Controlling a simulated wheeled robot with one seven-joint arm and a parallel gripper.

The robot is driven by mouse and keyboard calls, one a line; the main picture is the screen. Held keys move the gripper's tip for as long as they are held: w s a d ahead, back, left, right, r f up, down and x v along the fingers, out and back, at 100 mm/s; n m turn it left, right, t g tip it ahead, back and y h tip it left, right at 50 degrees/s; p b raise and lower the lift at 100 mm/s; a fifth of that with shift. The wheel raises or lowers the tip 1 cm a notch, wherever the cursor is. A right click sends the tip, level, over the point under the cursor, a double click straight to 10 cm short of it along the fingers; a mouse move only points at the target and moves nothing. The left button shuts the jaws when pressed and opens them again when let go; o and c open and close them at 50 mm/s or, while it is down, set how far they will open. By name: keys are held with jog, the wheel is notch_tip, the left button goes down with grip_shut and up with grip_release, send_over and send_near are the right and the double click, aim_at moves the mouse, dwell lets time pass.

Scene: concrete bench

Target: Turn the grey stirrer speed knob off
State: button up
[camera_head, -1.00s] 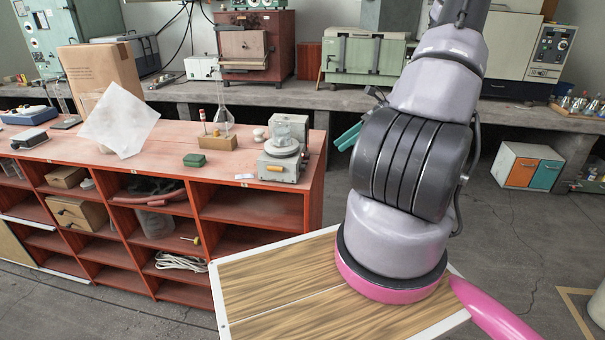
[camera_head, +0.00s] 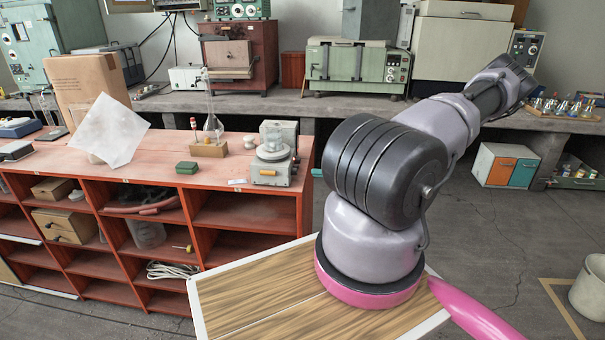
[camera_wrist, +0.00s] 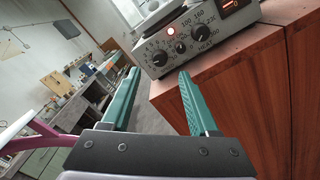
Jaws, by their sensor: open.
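In the wrist view, a grey instrument with a dial panel (camera_wrist: 210,37) sits near the edge of a brown wooden top. Its lower left knob (camera_wrist: 160,58) is dark and ringed by printed numbers. A second dark knob (camera_wrist: 200,31) sits upper right, above the word HEAT. A small dark part (camera_wrist: 181,48) and a lit red lamp (camera_wrist: 171,31) lie between them. I cannot tell by colour which is the stirrer speed knob. My gripper (camera_wrist: 158,73) is open and empty, its two teal fingers below the panel and apart from the knobs.
A brown wooden cabinet (camera_wrist: 255,90) fills the right of the wrist view, below the instrument. In the head view, a red shelf bench (camera_head: 110,172) with glassware stands left, and a concrete bench (camera_head: 290,104) runs along the back. The floor at right is mostly clear.

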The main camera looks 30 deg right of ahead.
aim_at(294, 172)
jog(key=x, duration=0.5)
jog(key=shift+w+a, duration=0.2)
jog(key=shift+a, duration=0.1)
grip_shut()
